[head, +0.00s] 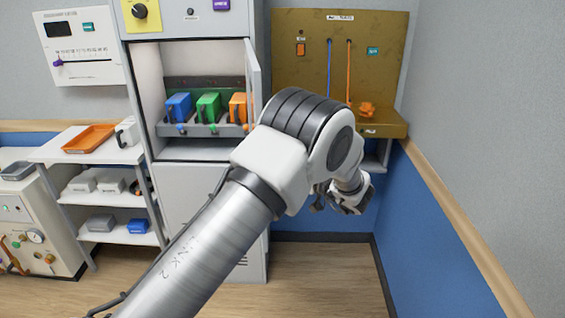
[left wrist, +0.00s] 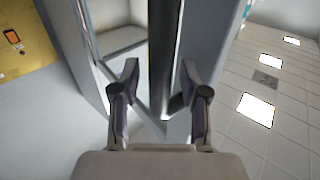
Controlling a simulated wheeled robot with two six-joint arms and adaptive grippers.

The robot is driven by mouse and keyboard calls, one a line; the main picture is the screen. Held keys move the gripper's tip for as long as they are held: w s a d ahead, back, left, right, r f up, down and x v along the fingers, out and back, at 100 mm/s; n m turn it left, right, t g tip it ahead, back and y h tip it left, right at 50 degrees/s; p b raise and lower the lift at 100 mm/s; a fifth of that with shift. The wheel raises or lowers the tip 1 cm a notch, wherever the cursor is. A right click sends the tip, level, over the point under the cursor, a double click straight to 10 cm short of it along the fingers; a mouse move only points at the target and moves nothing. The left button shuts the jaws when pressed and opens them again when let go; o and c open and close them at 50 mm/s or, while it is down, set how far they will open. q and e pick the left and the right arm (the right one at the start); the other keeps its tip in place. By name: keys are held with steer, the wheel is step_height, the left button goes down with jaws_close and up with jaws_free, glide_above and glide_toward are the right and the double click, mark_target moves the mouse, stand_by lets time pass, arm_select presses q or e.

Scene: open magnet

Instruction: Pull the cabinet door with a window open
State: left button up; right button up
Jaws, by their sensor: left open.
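The grey cabinet (head: 205,172) stands in the middle of the head view. Its door (head: 253,75) is hinged on the right and stands swung outward, seen nearly edge-on, so its window hardly shows there. Blue, green and orange blocks sit inside the open compartment. My left gripper (head: 328,198) is right of the cabinet and low, partly hidden by its own wrist. In the left wrist view my left gripper (left wrist: 159,82) is open, its two fingers on either side of a dark upright bar (left wrist: 164,45), perhaps the door handle. I cannot tell whether they touch it. My right gripper is out of view.
A brown panel (head: 285,75) with cables and a ledge is behind my arm. A white shelf unit (head: 85,150) with an orange tray (head: 89,139) stands left. A blue and grey wall (head: 460,220) closes off the right. Wooden floor (head: 325,275) is clear ahead.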

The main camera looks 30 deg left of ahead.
arm_select(q)
steer(key=s+d, duration=0.1)
steer(key=d, duration=0.6)
steer(key=shift+d, duration=0.2)
stand_by(0.4)
